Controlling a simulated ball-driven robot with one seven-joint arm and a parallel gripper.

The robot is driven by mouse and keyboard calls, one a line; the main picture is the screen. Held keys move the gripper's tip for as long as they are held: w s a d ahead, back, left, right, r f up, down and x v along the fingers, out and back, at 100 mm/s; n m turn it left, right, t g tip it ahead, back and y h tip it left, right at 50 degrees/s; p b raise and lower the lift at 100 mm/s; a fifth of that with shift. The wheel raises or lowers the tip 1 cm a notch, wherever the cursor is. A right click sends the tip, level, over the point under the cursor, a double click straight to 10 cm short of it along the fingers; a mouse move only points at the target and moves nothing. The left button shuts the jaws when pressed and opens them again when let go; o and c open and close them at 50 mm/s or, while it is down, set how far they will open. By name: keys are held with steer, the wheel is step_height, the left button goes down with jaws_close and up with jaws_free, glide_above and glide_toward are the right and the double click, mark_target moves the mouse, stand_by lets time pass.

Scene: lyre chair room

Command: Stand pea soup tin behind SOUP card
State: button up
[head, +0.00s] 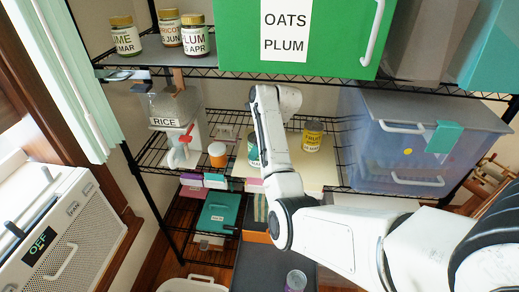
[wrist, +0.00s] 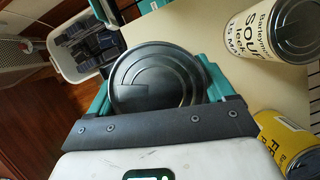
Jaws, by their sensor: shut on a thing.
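My gripper (wrist: 157,95) is shut on a tin (wrist: 158,72), seen from above in the wrist view. Its grey ringed lid sits between the teal fingers, and its label is hidden there. A cream leek soup tin (wrist: 275,28) stands to the upper right in the wrist view, apart from the held tin.
A yellow fruit tin (head: 313,136) stands right of my forearm, and close on the right in the wrist view (wrist: 290,143). A blue bin (head: 400,140) fills the shelf's right. The upper shelf (head: 300,76) overhangs.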

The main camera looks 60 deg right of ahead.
steer(key=shift+w+d, duration=0.25)
steer(key=shift+d, duration=0.4)
steer(key=shift+f, duration=0.15)
steer(key=shift+f+p, duration=0.6)
steer(key=shift+f, duration=0.95)
steer(key=shift+f, duration=0.15)
steer(key=o, duration=1.3)
